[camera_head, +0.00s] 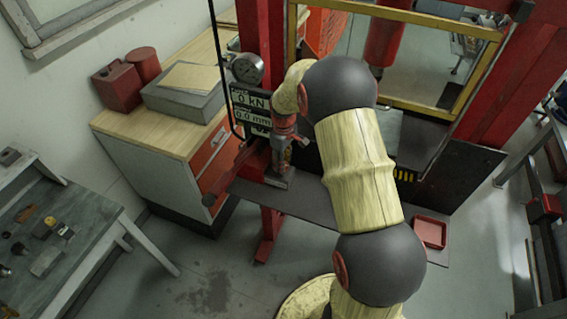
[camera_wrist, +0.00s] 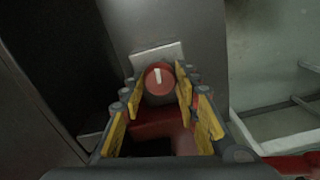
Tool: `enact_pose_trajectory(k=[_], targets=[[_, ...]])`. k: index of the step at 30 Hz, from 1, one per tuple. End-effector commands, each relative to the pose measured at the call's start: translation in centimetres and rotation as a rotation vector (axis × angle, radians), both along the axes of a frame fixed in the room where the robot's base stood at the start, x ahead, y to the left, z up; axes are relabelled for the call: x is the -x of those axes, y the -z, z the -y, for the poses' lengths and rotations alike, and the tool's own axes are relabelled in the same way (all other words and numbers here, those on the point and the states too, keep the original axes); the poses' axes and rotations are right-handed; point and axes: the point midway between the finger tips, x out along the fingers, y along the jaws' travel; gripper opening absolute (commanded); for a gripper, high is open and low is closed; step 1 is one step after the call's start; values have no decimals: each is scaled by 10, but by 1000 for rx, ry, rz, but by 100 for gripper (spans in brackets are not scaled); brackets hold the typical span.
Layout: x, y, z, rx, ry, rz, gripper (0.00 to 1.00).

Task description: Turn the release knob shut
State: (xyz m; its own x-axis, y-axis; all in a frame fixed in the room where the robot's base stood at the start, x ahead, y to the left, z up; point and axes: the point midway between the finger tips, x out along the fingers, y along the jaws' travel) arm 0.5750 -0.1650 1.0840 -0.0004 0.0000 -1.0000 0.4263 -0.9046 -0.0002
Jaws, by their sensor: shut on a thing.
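The release knob (camera_wrist: 158,84) is a round red knob with a white mark on its face, and in the wrist view the mark points nearly straight up. My gripper (camera_wrist: 160,88) has its yellow-padded fingers on either side of the knob, shut on it. A red body (camera_wrist: 160,128) shows below the knob between the fingers. In the head view my gripper (camera_head: 285,165) is at the press's pump, and the knob itself is too hidden there to make out.
The press has a red frame (camera_head: 268,45), a round gauge (camera_head: 247,68) and a display reading 0 kN and 0.0 mm (camera_head: 250,106). A wooden-topped cabinet (camera_head: 185,135) stands to the left. A small red tray (camera_head: 430,232) sits right of my arm.

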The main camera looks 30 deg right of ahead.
Motion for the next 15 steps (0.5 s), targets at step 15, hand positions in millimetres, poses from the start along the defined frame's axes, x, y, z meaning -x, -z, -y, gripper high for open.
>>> enact_pose_trajectory(k=[15], targets=[[0, 0, 0, 1, 423, 1, 6]])
